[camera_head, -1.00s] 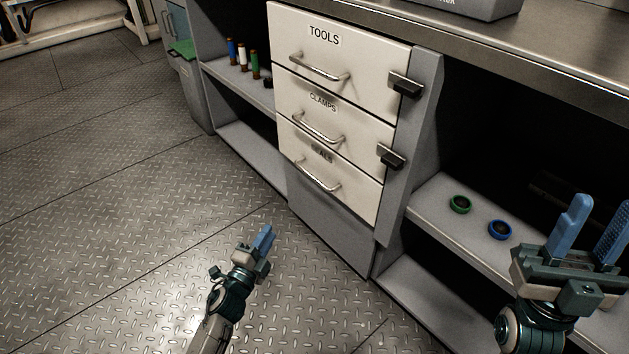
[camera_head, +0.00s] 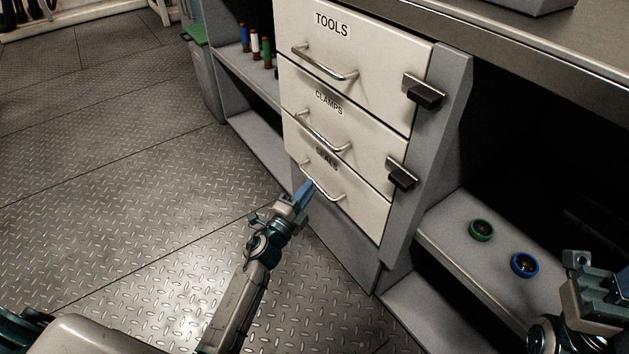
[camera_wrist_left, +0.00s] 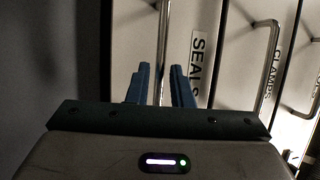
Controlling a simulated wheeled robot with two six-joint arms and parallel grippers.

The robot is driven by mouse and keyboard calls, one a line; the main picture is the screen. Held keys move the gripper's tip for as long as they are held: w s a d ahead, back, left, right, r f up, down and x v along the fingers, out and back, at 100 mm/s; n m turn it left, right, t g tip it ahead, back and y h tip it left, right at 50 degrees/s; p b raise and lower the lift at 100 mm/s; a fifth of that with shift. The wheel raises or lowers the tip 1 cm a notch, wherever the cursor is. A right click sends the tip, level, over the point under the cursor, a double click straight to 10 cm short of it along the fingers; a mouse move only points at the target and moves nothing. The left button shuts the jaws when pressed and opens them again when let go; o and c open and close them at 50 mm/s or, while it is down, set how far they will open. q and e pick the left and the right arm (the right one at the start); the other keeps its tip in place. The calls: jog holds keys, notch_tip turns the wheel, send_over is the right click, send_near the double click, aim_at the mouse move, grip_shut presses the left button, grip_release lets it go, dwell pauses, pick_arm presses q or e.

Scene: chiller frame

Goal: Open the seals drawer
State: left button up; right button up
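The seals drawer (camera_head: 363,215) is the lowest of three white drawers. It looks shut, and its label is partly hidden in the head view. Its silver bar handle (camera_head: 332,198) runs across its front. My left gripper (camera_head: 307,190) is at this handle. In the left wrist view, the handle (camera_wrist_left: 163,40) passes between the two blue fingers of my left gripper (camera_wrist_left: 160,85), with a gap still showing between them. My right gripper (camera_head: 600,280) is at the lower right edge, partly cut off, and its fingers do not show clearly.
The clamps drawer (camera_head: 365,150) and tools drawer (camera_head: 385,75) above look shut. Dark latches (camera_head: 424,92) sit on the right post. A green ring (camera_head: 481,230) and a blue ring (camera_head: 524,265) lie on the right shelf. The floor (camera_head: 130,200) before the drawers is clear.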

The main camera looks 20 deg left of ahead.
pick_arm(q)
jog(key=shift+x, duration=1.85)
grip_shut()
